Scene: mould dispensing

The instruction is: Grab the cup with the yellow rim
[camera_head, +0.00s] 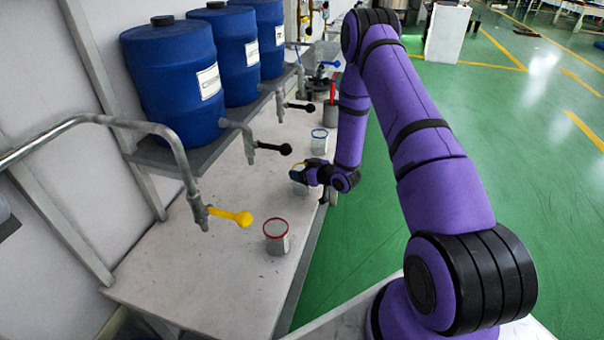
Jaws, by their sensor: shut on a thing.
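The cup with the yellow rim (299,174) is on the pale bench, mostly hidden behind my gripper; a bit of its yellow rim and clear side shows. My gripper (305,174) reaches in from the right at the cup's height and is shut on it. The fingertips are small and partly hidden in this view. I cannot tell whether the cup touches the bench. A cup with a red rim (277,240) stands nearer on the bench, and a cup with a blue rim (319,141) stands farther back.
Several blue barrels (170,85) stand on a shelf above the bench (215,285) at left. Taps with black handles (285,149) and one yellow handle (232,216) jut over the bench. A grey container (330,112) stands farther back. Green floor (520,130) lies open at right.

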